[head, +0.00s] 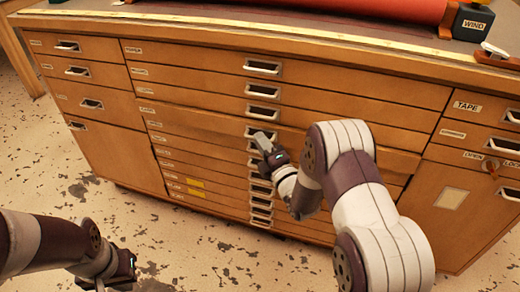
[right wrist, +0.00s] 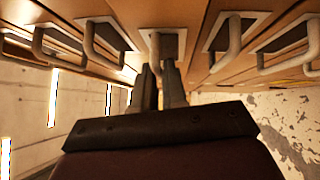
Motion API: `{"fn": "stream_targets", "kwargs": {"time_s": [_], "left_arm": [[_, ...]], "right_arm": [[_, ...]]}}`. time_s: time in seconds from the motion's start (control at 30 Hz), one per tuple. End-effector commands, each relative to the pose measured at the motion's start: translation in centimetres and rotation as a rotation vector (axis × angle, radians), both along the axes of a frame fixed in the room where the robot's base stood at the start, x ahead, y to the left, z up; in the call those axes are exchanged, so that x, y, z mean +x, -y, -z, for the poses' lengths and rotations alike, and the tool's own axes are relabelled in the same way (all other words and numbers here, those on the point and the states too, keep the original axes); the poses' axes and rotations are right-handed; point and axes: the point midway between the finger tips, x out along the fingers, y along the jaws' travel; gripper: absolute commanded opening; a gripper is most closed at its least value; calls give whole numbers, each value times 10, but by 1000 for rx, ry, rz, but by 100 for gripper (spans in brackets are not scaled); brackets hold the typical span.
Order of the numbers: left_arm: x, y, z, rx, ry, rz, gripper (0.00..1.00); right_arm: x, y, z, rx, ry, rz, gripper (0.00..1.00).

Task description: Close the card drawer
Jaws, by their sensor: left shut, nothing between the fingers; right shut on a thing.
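The wooden cabinet has a middle column of several wide, shallow drawers with metal pull handles. My right gripper (head: 262,138) is at the handle of one drawer (head: 200,121) in that column. This drawer's front seems to stand slightly proud of its neighbours. In the right wrist view the fingers (right wrist: 160,82) are shut on a metal handle (right wrist: 155,52). The label on this drawer is too small to read, so I cannot confirm it says card. My left gripper (head: 122,272) is shut and empty, low at the left, above the floor and away from the cabinet.
A red roll (head: 370,8) and a WIND box (head: 473,22) are on top. The speckled floor in front is clear.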

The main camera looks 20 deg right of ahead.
Motion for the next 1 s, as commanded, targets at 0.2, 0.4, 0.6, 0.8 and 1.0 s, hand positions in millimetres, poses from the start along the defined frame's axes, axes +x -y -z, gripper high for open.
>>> {"fn": "stream_targets", "kwargs": {"time_s": [0.2,0.4,0.6,0.8,1.0], "left_arm": [[0,0,6,0,0,0,0],[0,0,6,0,0,0,0],[0,0,6,0,0,0,0],[0,0,6,0,0,0,0],[0,0,0,0,0,0,0]], "right_arm": [[16,11,0,-1,2,2,0],[16,12,-3,-2,5,5,0],[16,12,-2,-3,4,4,35],[15,11,-1,-2,2,2,35],[2,14,-1,-2,-2,4,35]]}}
